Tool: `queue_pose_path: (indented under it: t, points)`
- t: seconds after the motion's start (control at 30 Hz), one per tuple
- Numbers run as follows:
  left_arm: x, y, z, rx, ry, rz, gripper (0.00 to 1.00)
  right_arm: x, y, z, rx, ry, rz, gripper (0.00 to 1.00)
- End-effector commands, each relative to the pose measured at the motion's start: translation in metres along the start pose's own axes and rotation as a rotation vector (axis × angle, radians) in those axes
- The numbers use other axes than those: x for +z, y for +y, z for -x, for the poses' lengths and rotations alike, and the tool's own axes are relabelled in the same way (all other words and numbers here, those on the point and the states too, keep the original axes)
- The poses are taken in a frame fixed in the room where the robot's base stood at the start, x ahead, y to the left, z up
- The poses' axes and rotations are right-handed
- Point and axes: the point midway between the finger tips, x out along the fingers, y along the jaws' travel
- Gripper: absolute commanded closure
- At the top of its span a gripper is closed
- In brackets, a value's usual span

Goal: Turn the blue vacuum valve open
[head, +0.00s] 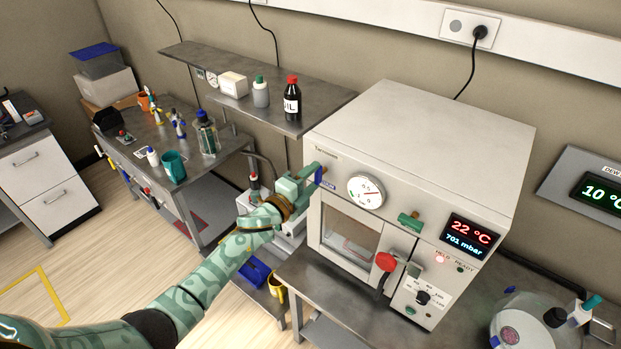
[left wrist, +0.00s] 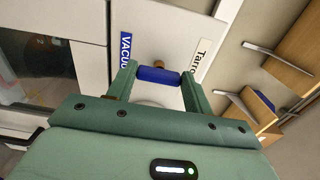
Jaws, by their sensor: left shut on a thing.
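The blue vacuum valve handle (head: 319,175) is on the upper left of the front of the white vacuum oven (head: 440,125), beside a blue label. In the left wrist view the blue handle (left wrist: 158,75) lies crosswise between the two green fingers, one at each end, with a brass-coloured stem behind it. My left gripper (head: 316,173) is shut on this handle; it also shows in the left wrist view (left wrist: 157,82). In the head view the fingers partly hide the handle. My right gripper is not in view.
The oven front also carries a round gauge (head: 366,190), a green valve (head: 410,221), a red door knob (head: 386,262) and a display (head: 468,236) reading 22 °C and 701 mbar. A shelf (head: 325,107) with bottles is behind. A desiccator (head: 520,322) stands at the lower right.

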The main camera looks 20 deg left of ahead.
Motion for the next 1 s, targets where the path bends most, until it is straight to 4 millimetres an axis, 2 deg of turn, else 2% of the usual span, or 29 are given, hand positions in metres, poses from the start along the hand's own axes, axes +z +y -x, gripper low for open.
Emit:
queue_pose_path:
  t: [0.5, 0.53, 0.6, 0.87, 1.0]
  points:
    - [-0.0007, 0.0019, 0.0004, 0.003, 0.001, 0.024, 0.72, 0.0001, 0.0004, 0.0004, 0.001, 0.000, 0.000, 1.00]
    - [-0.0007, 0.0019, 0.0004, 0.003, 0.001, 0.024, 0.46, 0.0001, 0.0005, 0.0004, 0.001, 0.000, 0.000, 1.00]
    - [-0.0006, 0.0018, 0.0004, 0.003, 0.001, 0.023, 0.27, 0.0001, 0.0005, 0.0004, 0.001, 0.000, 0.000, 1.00]
    - [-0.0002, 0.0008, 0.0004, 0.001, 0.000, 0.020, 0.27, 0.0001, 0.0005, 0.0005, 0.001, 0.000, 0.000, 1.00]
    - [0.0004, 0.0015, 0.0094, 0.002, -0.001, 0.018, 0.27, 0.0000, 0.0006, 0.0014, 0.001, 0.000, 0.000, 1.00]
